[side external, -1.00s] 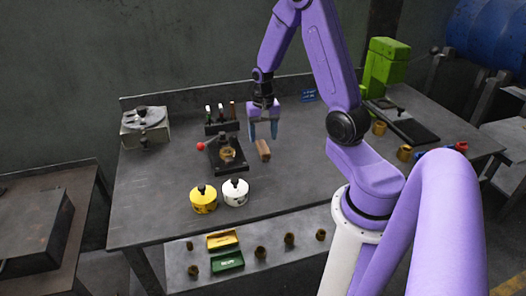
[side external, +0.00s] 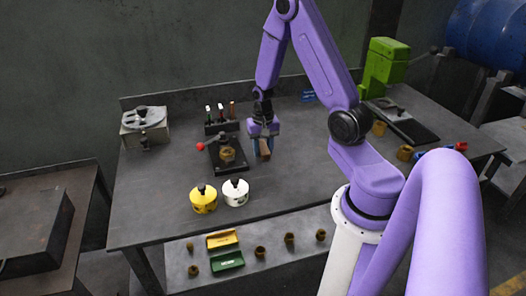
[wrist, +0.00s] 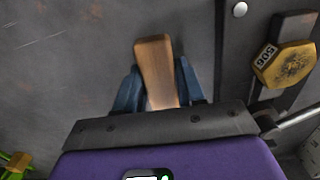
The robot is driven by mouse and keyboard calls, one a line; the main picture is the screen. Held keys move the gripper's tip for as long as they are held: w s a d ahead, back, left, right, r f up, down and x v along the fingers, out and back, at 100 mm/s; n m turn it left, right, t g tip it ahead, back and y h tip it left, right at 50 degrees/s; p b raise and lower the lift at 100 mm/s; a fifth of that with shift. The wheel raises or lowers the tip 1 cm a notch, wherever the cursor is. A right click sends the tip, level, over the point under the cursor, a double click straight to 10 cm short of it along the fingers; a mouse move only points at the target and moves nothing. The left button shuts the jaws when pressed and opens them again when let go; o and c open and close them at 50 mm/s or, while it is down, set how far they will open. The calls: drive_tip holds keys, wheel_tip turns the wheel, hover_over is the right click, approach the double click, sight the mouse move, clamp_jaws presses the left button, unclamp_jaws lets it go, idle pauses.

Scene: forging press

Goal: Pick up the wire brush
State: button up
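The wire brush (side external: 265,148) shows as a small wooden block lying on the grey workbench, right of the black press fixture. In the wrist view its wooden back (wrist: 156,70) points up the picture between my two blue fingers. No bristles can be made out. My gripper (side external: 263,146) is low over the bench, with its fingers on either side of the brush. In the wrist view the fingers (wrist: 156,88) look open, close to the sides of the wood. The near end of the brush is hidden by the gripper body.
The black press fixture (side external: 214,160) with a brass hexagonal part (side external: 227,154) and red-knobbed lever (side external: 200,146) stands close on the left. Yellow (side external: 204,202) and white (side external: 236,194) round pots stand in front. A rack with handled tools (side external: 221,127) is behind.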

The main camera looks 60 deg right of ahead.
sight(263, 146)
drive_tip(key=shift+c, duration=0.6)
drive_tip(key=shift+r, duration=0.1)
wheel_tip(263, 146, up, 10)
drive_tip(key=shift+f, duration=0.1)
